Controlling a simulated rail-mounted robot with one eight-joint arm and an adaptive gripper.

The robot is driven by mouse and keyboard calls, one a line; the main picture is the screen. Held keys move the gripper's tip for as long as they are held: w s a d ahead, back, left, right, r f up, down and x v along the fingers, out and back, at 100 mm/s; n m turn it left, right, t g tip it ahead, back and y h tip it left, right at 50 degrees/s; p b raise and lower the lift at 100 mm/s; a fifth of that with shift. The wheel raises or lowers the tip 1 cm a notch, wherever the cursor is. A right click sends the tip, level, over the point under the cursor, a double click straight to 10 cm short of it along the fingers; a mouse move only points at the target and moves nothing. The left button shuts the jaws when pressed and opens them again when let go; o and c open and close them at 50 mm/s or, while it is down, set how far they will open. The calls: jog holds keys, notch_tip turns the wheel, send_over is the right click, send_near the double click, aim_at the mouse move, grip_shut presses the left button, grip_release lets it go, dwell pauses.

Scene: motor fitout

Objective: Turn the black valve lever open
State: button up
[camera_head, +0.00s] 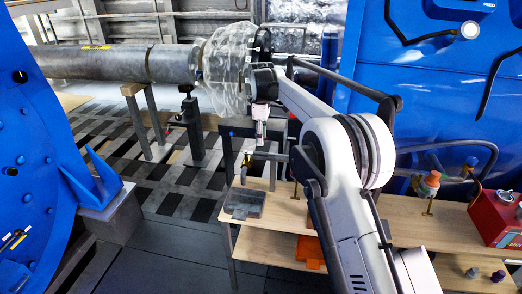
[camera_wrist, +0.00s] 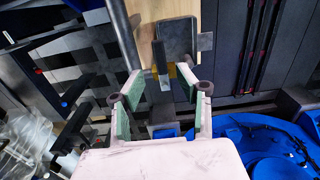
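In the wrist view, the black valve lever (camera_wrist: 160,60) is a narrow dark bar lying ahead of the fingertips, roughly in line with the gap between them. A small yellow part (camera_wrist: 185,73) shows beside it, near the right fingertip. My gripper (camera_wrist: 160,76) is open, with green-padded fingers apart and nothing seen held between them. I cannot tell whether a finger touches the lever. In the head view, the small yellow part (camera_head: 272,159) shows below my wrist at the table's far left corner; the lever is small and hard to make out there.
A dark square block (camera_head: 244,204) lies on the wooden table (camera_head: 410,232). An orange-topped fitting (camera_head: 428,184) and a red box (camera_head: 495,218) stand at its right. A long grey pipe (camera_head: 110,64) with clear wrapping runs behind. Large blue housings flank both sides.

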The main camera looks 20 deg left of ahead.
aim_at(261, 153)
jog(key=shift+f, duration=3.15)
grip_shut()
